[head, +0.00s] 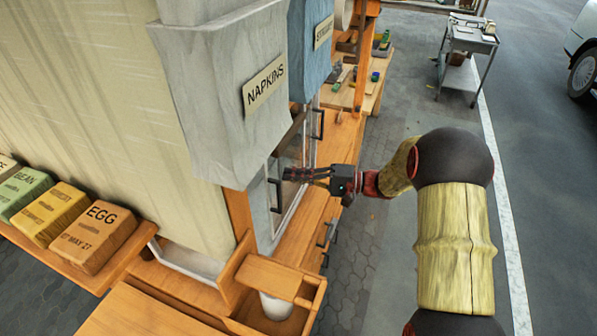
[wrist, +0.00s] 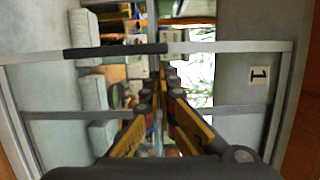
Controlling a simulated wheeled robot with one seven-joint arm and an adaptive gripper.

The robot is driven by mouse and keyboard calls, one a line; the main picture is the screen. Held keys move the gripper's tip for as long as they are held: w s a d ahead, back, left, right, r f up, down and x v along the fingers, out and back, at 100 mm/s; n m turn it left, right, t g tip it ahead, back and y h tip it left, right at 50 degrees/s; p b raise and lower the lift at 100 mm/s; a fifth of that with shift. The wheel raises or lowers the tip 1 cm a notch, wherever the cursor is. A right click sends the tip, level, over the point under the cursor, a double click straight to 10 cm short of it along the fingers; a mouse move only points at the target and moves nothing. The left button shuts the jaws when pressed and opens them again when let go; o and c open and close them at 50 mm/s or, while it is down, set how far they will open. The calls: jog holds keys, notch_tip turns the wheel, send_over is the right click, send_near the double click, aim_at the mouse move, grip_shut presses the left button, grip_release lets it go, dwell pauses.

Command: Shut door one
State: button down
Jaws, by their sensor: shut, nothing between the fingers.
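Door one (wrist: 285,85) is a glazed door with a light grey metal frame, and a label with the digit 1 (wrist: 259,76) shows at its right in the wrist view. Its dark bar handle (wrist: 115,50) lies along the frame edge at the top of that view. In the head view a glazed door with a black handle (head: 275,196) stands below the napkins box. My gripper (head: 287,174) is shut and empty, with its fingertips close to this handle. The fingers (wrist: 158,78) also show in the wrist view, over the glass. I cannot tell whether they touch the door or how far it stands open.
The grey napkins box (head: 215,85) hangs just above my gripper. Another door handle (head: 319,124) is farther along the cabinet. Drawer handles (head: 328,232) stick out below the wooden counter. A wooden holder (head: 280,275) stands nearer.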

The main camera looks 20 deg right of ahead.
jog(key=shift+s+a, duration=0.1)
dwell(0.3)
jog(key=s+a+b, duration=0.1)
jog(key=s+a, duration=1)
jog(key=s, duration=0.4)
jog(key=shift+s+a+b, duration=0.2)
jog(key=shift+s+b, duration=0.2)
jog(key=d, duration=1.1)
jog(key=shift+s+d+b, duration=0.2)
jog(key=shift+d+b, duration=0.15)
jog(key=shift+b, duration=0.05)
